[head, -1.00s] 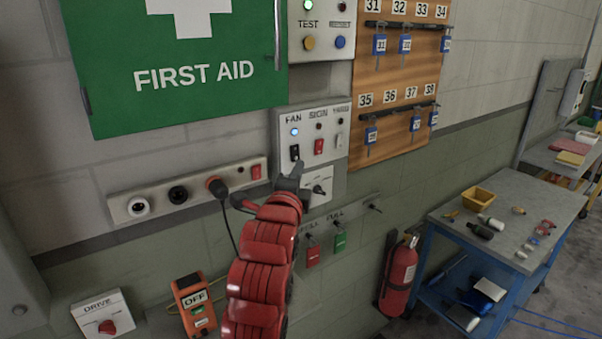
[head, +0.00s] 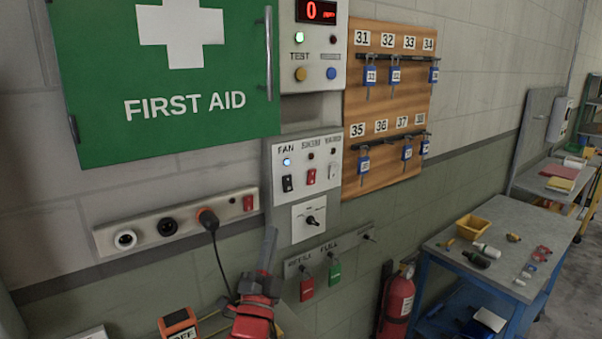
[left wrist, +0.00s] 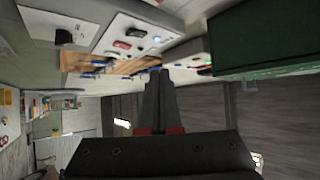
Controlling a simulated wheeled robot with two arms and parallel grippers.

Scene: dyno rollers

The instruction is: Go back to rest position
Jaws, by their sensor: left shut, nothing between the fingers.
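My left gripper (head: 269,240) points up in front of the wall, just below the switch panel (head: 306,165). It is shut and empty, apart from the panel. In the left wrist view the two dark fingers (left wrist: 156,75) lie together with nothing between them. The panel has a FAN switch, a red switch and a pale switch, with a blue light lit above FAN. A rotary knob (head: 313,221) sits on the plate below. My right gripper is in neither view.
A socket strip (head: 145,228) with a plugged-in cable is left of my gripper. Red (head: 306,288) and green (head: 334,273) tags hang to its right. A fire extinguisher (head: 397,305) and a blue cart (head: 500,258) with loose items stand further right. A green first aid cabinet (head: 170,120) is above.

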